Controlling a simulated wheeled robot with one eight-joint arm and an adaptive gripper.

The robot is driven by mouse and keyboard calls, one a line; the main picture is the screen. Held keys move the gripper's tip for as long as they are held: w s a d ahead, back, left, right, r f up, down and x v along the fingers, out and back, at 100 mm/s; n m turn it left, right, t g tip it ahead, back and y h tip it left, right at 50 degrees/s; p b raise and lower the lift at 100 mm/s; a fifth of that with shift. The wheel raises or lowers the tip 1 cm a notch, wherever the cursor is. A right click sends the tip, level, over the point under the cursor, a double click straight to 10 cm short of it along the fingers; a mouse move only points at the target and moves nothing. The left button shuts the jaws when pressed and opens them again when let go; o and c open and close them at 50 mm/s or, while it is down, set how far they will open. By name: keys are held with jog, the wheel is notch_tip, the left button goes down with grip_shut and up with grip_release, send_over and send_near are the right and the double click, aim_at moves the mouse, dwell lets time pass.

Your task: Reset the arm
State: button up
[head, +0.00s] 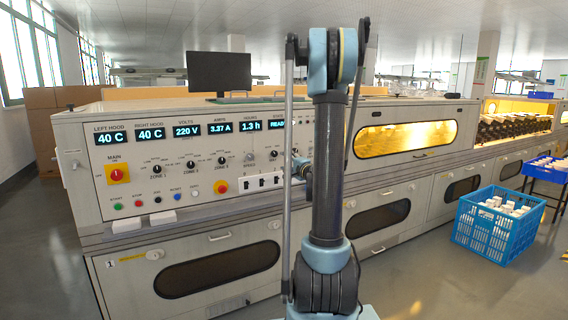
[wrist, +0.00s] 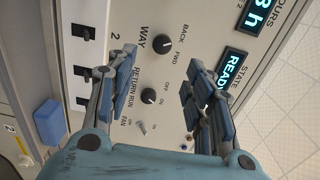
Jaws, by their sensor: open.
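My gripper (wrist: 160,75) is open in the wrist view, its two blue-padded fingers spread in front of a control panel (wrist: 120,20). Nothing is between the fingers. A black RETURN RUN knob (wrist: 149,96) and a FAN toggle (wrist: 141,127) show in the gap, and a black WAY knob (wrist: 162,44) lies beyond the fingertips. I cannot tell whether a finger touches the panel. In the head view my arm (head: 328,170) stands upright before the machine, and my gripper is mostly hidden behind it, near the right end of the panel (head: 130,150).
The panel displays (head: 220,128) read 40 C, 40 C, 220 V, 3.37 A and 1.3 h. A red main switch (head: 117,174) is at left. A monitor (head: 219,72) stands on top. A blue crate (head: 490,240) of white boxes sits on the floor at right.

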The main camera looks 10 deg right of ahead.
jog(key=shift+s, duration=0.2)
jog(key=s+a+f+n+g+y, duration=0.15)
jog(key=s+a+n+g, duration=0.35)
jog(key=s, duration=0.5)
jog(key=s+a+f+n+g, duration=0.3)
jog(key=s+a+n, duration=0.1)
jog(key=s+a, duration=0.4)
jog(key=s+d+f+n+g+h, duration=0.1)
jog(key=s+d+f+g+h, duration=0.1)
jog(key=s, duration=0.7)
jog(key=s+d+f+n+g+h, duration=0.2)
jog(key=s+d+f, duration=0.2)
jog(key=s, duration=0.5)
jog(key=s+d+f+n+g+h, duration=0.2)
jog(key=s+f, duration=0.3)
jog(key=s, duration=0.4)
jog(key=shift+s+d+g+h, duration=0.3)
jog(key=shift+d+g+h, duration=0.25)
jog(key=shift+d, duration=0.3)
jog(key=shift+w, duration=0.1)
jog(key=shift+w+f, duration=0.15)
jog(key=shift+w, duration=0.2)
